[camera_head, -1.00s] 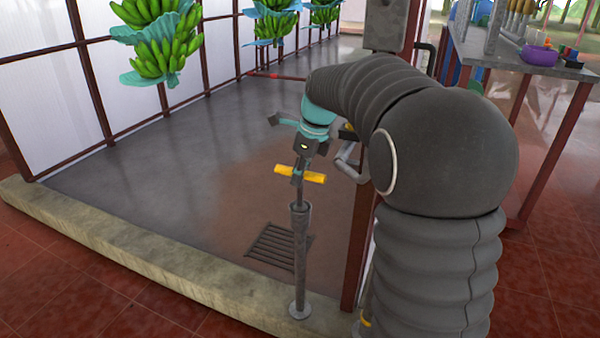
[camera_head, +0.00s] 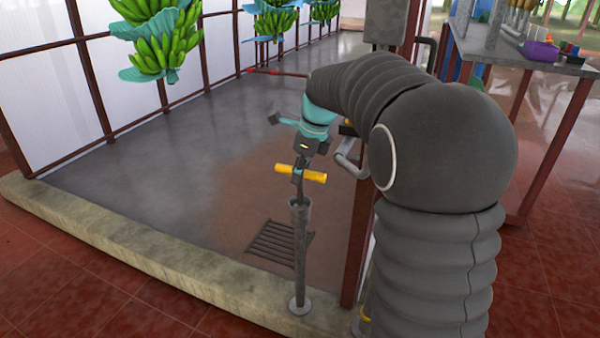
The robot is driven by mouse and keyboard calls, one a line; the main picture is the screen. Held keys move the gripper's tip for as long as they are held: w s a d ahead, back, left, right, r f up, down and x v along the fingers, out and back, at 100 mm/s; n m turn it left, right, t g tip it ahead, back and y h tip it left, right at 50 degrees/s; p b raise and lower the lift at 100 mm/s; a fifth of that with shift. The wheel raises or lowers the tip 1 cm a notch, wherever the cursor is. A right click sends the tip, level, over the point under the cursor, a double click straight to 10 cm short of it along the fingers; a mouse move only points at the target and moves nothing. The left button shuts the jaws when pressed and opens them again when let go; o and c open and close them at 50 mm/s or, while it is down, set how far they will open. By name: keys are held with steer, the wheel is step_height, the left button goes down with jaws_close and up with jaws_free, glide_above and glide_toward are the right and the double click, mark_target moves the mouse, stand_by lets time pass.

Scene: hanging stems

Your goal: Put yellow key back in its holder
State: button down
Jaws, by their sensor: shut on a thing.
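The yellow key (camera_head: 314,177) has a yellow crossbar handle and a thin dark shaft pointing down. My gripper (camera_head: 298,174) is shut on the key at the middle of its handle, from above. The holder (camera_head: 301,250) is an upright grey tube on a round foot, standing on the concrete curb. The key's shaft runs down to the tube's flared mouth (camera_head: 300,203). The shaft's lower end is hidden there, so it seems to be inside the mouth. The handle is above the rim, slightly tilted.
A dark red post (camera_head: 362,235) with a grey pipe handle (camera_head: 348,162) stands close right of the holder. A floor drain (camera_head: 275,242) lies behind it. Banana bunches (camera_head: 160,45) hang at the back left. A table (camera_head: 520,58) with a purple bowl (camera_head: 540,51) stands at the right.

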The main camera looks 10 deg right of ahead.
steer(key=shift+f, duration=0.65)
stand_by(0.9)
steer(key=c, duration=0.6)
jaws_free()
steer(key=shift+o, duration=0.2)
steer(key=shift+a+p+v, duration=0.15)
steer(key=shift+p+v, duration=0.55)
steer(key=shift+p, duration=0.1)
steer(key=shift+a+p+v, duration=0.1)
steer(key=shift+p+v, duration=0.6)
steer(key=shift+p, duration=0.1)
steer(key=shift+w+r, duration=0.2)
steer(key=shift+r, duration=2.7)
